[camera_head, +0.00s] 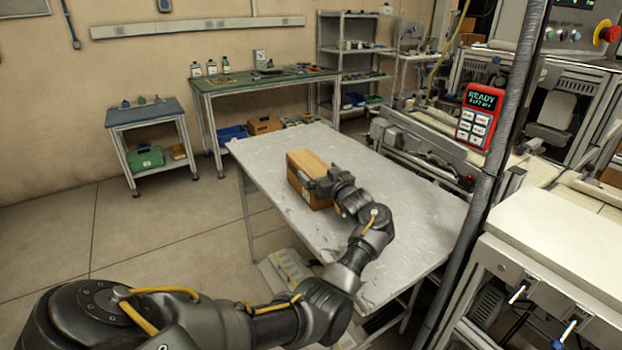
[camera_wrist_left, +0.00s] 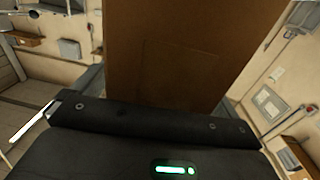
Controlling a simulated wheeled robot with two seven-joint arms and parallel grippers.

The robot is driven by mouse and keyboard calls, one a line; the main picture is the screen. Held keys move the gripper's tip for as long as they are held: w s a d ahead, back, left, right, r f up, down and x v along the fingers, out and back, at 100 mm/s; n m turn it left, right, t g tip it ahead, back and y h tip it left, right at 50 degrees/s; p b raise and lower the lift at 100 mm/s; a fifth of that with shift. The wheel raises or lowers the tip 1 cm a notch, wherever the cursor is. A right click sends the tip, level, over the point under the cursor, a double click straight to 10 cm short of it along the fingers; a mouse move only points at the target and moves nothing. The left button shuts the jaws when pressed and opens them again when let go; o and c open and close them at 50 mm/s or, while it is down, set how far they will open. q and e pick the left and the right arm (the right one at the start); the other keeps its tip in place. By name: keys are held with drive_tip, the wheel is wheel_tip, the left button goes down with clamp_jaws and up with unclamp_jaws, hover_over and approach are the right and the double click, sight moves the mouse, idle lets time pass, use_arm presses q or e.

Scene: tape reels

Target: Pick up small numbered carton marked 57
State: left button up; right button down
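A brown carton (camera_head: 306,163) is at the left part of the metal table in the head view. No number can be read on it. My left gripper (camera_head: 318,185) is at the carton's near right side and covers part of it. In the left wrist view the carton (camera_wrist_left: 175,55) stands large and close, right beyond the dark gripper body (camera_wrist_left: 150,125). The fingertips are hidden, so I cannot tell whether they are closed on the carton. Whether the carton rests on the table or is slightly raised is also unclear. My right gripper is not in view.
The metal table (camera_head: 420,205) is otherwise bare. A dark post (camera_head: 490,170) with a red keypad (camera_head: 478,117) stands to its right, beside machinery. A green workbench (camera_head: 262,82) and a small blue-topped table (camera_head: 145,112) stand behind. Open floor (camera_head: 150,225) lies to the left.

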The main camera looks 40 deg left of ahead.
use_arm(q)
drive_tip(key=c, duration=1.6)
drive_tip(key=shift+r, duration=0.1)
